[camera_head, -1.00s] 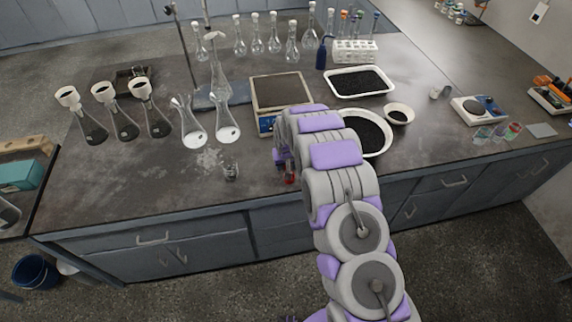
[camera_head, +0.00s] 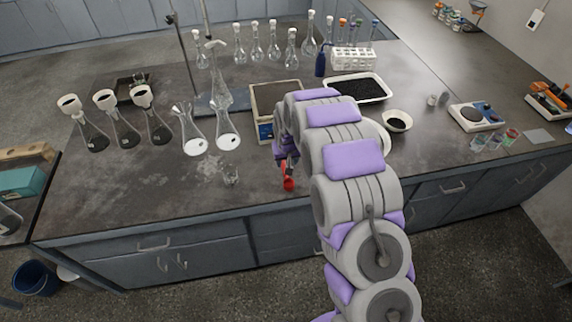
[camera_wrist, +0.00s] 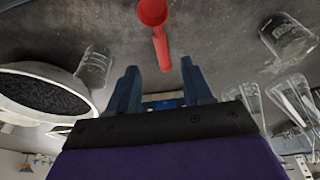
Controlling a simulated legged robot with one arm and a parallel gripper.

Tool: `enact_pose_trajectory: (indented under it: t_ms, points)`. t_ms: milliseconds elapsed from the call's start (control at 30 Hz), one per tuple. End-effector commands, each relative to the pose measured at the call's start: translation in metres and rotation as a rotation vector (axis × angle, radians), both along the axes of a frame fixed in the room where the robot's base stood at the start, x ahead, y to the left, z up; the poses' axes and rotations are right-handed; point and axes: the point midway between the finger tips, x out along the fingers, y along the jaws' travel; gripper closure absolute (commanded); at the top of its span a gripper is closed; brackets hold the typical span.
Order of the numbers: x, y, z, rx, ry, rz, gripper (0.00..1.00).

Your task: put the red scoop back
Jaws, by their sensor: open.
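The two blue fingers are open, and the handle's end shows in the gap between the fingertips. I cannot tell whether either finger touches it.
A small glass beaker (camera_head: 231,175) stands left of the scoop. Conical flasks (camera_head: 227,137) and a balance (camera_head: 264,131) are behind. A white dish of black grains (camera_wrist: 45,92), mostly hidden by my arm in the head view, is close by. A small white bowl (camera_head: 397,121) stands to the right.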

Motion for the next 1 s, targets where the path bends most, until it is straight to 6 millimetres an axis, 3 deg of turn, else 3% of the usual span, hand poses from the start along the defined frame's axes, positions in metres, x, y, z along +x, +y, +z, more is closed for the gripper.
enact_pose_trajectory:
  t_ms: [100, 400, 567, 767, 1000]
  points:
    - [-0.003, -0.001, 0.014, 0.000, -0.001, 0.000, 0.50]
    - [-0.006, -0.003, 0.020, 0.000, 0.004, -0.003, 0.50]
    - [-0.024, -0.021, 0.048, -0.007, 0.027, -0.021, 0.50]
    - [-0.072, -0.060, 0.107, -0.019, 0.080, -0.061, 0.50]
    - [-0.145, -0.102, 0.164, -0.035, 0.154, -0.110, 0.50]
